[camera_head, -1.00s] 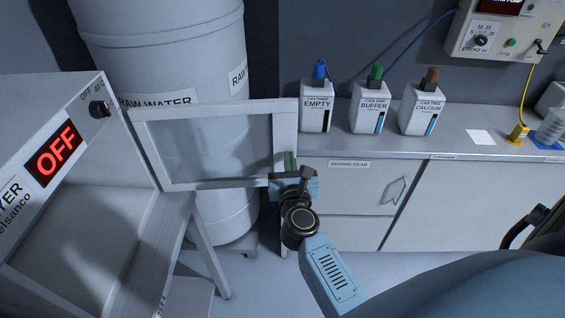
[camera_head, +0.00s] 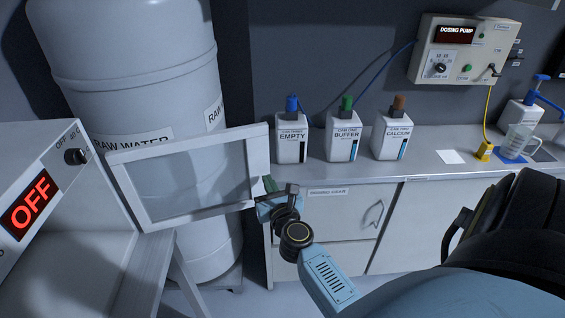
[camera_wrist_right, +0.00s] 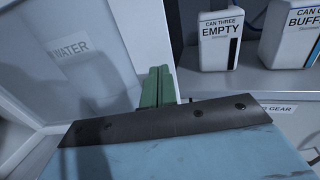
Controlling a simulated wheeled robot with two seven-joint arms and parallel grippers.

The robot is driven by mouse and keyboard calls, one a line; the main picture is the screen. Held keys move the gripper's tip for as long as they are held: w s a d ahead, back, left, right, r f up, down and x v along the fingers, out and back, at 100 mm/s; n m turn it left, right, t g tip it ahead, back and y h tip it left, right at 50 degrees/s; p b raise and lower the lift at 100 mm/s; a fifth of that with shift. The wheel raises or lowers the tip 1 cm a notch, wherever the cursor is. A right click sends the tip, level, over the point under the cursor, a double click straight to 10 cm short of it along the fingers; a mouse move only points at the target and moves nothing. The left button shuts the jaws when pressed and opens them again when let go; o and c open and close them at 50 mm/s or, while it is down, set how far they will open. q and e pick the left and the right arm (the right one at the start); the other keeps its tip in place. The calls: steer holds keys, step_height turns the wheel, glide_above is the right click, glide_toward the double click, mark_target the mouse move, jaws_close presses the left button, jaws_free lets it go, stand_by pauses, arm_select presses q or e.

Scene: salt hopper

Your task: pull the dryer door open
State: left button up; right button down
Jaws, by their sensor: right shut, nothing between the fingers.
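The dryer door (camera_head: 195,128), a pale frame around a see-through pane, stands swung out from the dryer (camera_head: 60,175) at the left. It is open, with the dryer's front uncovered behind its hinge side. My right gripper (camera_head: 269,187) is at the lower part of the door's free edge. Its green fingers (camera_wrist_right: 158,88) are shut with nothing between them, close beside the door frame in the right wrist view (camera_wrist_right: 130,45). I cannot tell whether they touch it. My left gripper is out of view.
A large raw water drum (camera_head: 140,55) stands behind the door. A counter (camera_head: 350,172) on the right bears several white cans and a jug (camera_head: 517,139). The drawer cabinet (camera_head: 335,215) below it is close to my right gripper.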

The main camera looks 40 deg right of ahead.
steer(key=b+v, duration=0.2)
steer(key=v, duration=0.9)
steer(key=shift+s, duration=0.4)
steer(key=shift+a, duration=0.1)
steer(key=s+a+f+n+g+y+b, duration=0.2)
steer(key=a+f+n+y, duration=0.15)
steer(key=f+n, duration=0.65)
steer(key=s+a+f+n+g+y+b, duration=0.1)
steer(key=s+a+f+n+g+y, duration=0.3)
steer(key=f, duration=0.9)
steer(key=s+a+f+n+y+b, duration=0.15)
steer(key=a+f+n, duration=0.35)
steer(key=f+n, duration=0.55)
steer(key=s+f+n+g+b, duration=0.3)
steer(key=s+f+n+g, duration=0.2)
steer(key=s+f+n, duration=0.8)
steer(key=s+d+f+n+g, duration=0.2)
steer(key=s+f, duration=0.2)
steer(key=s, duration=0.3)
steer(key=s+d+f+n+g+h+b, duration=0.1)
steer(key=s+f+n+g, duration=0.1)
steer(key=s+f, duration=0.3)
steer(key=shift+s+d+n+h, duration=0.35)
steer(key=shift+s+n, duration=0.5)
steer(key=shift+s, duration=0.3)
